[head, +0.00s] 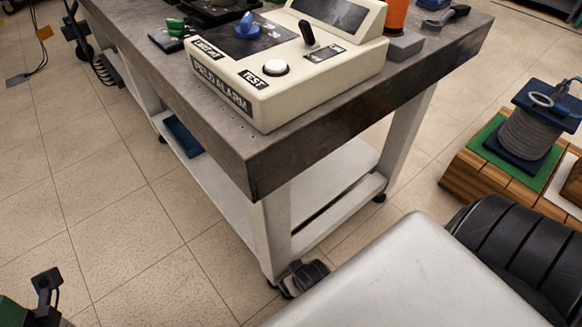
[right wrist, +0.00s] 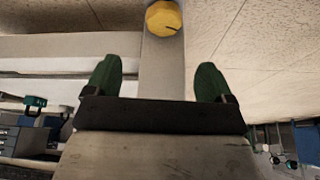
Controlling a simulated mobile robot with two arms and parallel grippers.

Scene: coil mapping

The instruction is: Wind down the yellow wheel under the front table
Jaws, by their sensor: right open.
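The yellow wheel (right wrist: 163,18) shows at the top edge of the right wrist view, against a pale upright leg, with a dark mark on its face. My right gripper (right wrist: 160,76) is open and empty, with its two green fingers spread wide. The wheel lies beyond the fingertips, roughly midway between them and apart from them. In the head view the front table (head: 330,135) has a dark top and white legs. The wheel and my right gripper cannot be seen there. I cannot make out my left gripper in either view.
A cream alarm box (head: 270,60) and small items stand on the tabletop. A dark caster (head: 308,276) is at the near leg's foot. A white lower shelf (head: 320,185) spans the legs. A grey coil (head: 530,132) sits on wooden blocks at right. Tiled floor at left is mostly clear.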

